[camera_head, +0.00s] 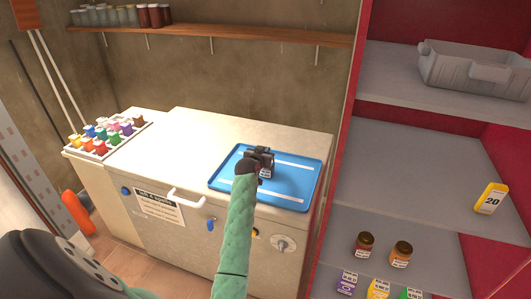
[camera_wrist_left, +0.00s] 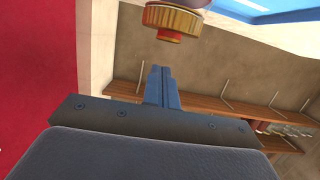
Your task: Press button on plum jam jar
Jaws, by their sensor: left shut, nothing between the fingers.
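A jar lid (camera_wrist_left: 172,18), gold with a red button on it, shows at the top edge of the left wrist view. Only a little of the jar beyond the lid is in that view. My left gripper (camera_head: 260,155) is over the blue tray (camera_head: 227,180) on the white boiler top and largely hides the jar from the head camera. In the left wrist view its fingers (camera_wrist_left: 161,72) are shut and empty, pointing at the lid with a visible gap. The jar's label cannot be read. My right gripper is not in view.
A rack of coloured bottles (camera_head: 103,142) stands at the boiler top's left end. A red cabinet (camera_head: 340,165) rises at right, with small jars (camera_head: 364,244), a yellow box (camera_head: 490,198) and a grey crate (camera_head: 472,68) on its shelves. The boiler top's middle (camera_head: 190,140) is clear.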

